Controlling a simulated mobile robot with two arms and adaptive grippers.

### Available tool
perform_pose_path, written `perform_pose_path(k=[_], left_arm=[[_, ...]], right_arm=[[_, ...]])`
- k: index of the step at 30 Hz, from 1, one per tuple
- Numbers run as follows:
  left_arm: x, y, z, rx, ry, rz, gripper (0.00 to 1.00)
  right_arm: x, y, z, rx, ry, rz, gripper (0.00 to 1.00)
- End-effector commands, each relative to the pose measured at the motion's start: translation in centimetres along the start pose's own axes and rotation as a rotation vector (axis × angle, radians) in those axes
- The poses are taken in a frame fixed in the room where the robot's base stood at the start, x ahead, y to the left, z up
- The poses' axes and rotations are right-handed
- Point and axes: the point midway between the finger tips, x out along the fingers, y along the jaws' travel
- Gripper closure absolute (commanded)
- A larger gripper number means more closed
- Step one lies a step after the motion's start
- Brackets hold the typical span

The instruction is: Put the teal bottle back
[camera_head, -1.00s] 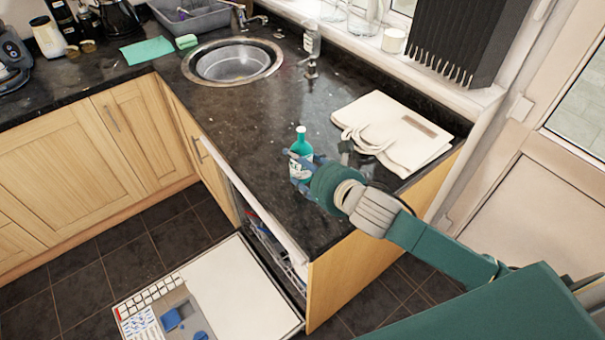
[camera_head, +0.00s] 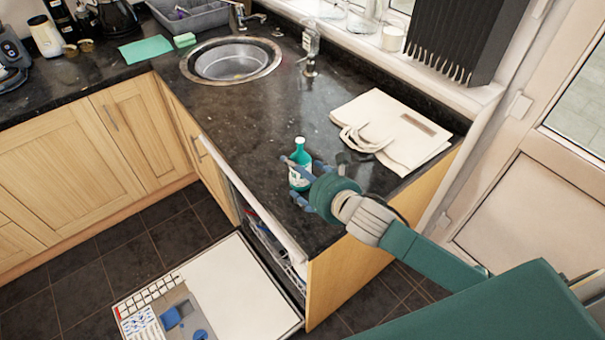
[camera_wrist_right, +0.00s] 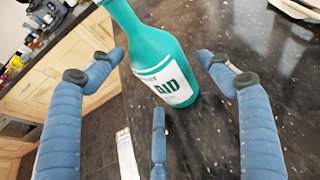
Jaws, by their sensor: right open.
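The teal bottle (camera_head: 300,162) with a white label stands upright on the dark granite counter, near the counter edge above the open dishwasher. In the right wrist view the bottle (camera_wrist_right: 158,55) stands between and just beyond the spread blue fingers, its top cut off by the frame. My right gripper (camera_head: 293,180) is open around the near side of the bottle, with no finger visibly closed on it. It also shows in the right wrist view (camera_wrist_right: 162,75). My left gripper is not in view.
A folded cream bag (camera_head: 395,130) lies on the counter to the right of the bottle. A round sink (camera_head: 232,62) and a soap dispenser (camera_head: 310,50) are farther back. The dishwasher door (camera_head: 235,285) hangs open below. The counter between sink and bottle is clear.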

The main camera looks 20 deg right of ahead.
Motion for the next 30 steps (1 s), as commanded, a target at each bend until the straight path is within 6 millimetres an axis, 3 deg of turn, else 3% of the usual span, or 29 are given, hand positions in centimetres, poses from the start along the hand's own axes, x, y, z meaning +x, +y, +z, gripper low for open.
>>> perform_pose_path(k=[5,15,21,30], left_arm=[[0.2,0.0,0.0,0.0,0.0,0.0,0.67],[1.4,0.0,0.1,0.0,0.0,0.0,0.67],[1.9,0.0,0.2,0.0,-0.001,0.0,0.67],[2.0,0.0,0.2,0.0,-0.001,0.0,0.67]], right_arm=[[-1.0,0.0,0.1,-0.003,0.001,0.001,0.22],[-8.0,0.0,-0.1,-0.004,0.002,0.002,0.22],[-11.1,0.0,0.0,-0.003,0.002,0.0,0.22],[-12.2,0.0,0.2,0.0,0.0,0.0,0.22]])
